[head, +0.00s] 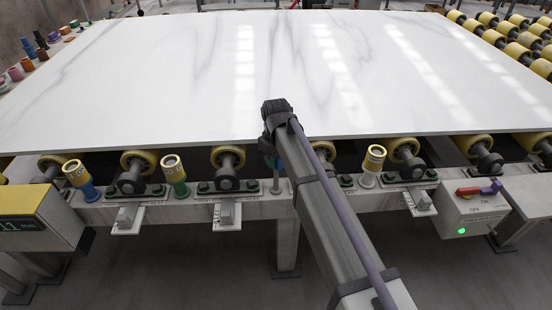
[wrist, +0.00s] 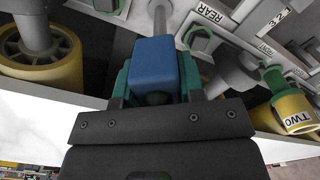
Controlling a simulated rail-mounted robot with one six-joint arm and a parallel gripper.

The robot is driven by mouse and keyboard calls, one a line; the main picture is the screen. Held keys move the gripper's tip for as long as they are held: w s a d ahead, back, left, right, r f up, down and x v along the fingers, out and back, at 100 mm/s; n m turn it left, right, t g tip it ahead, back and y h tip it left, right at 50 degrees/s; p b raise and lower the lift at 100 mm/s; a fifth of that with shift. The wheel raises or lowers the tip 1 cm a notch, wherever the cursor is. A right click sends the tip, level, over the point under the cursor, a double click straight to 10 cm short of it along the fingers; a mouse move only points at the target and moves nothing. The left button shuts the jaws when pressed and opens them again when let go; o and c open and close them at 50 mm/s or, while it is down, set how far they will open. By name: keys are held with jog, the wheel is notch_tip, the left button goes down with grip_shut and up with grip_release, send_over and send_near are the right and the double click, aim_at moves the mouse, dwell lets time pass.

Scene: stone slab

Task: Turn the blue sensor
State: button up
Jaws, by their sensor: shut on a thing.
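The blue sensor (wrist: 154,66) is a rounded blue block on a grey rod, seen in the wrist view. My gripper (wrist: 157,84) is shut on it, with a green-edged finger on either side. The sensor's lower end is hidden by the dark gripper body. In the head view my gripper (head: 272,148) is at the slab's front edge, above the rail, and mostly hides the sensor. Which way the sensor faces cannot be told.
A white marble slab (head: 200,75) lies on yellow rollers (head: 228,157) just behind my gripper. Yellow-topped posts with blue (head: 77,176), green (head: 174,172) and white (head: 373,162) bases stand along the rail. A switch box (head: 470,212) with a lit green light is at right.

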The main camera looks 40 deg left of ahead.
jog(key=shift+c, duration=1.3)
jog(key=shift+m, duration=3.4)
jog(key=o, duration=0.9)
jog(key=shift+o, duration=0.2)
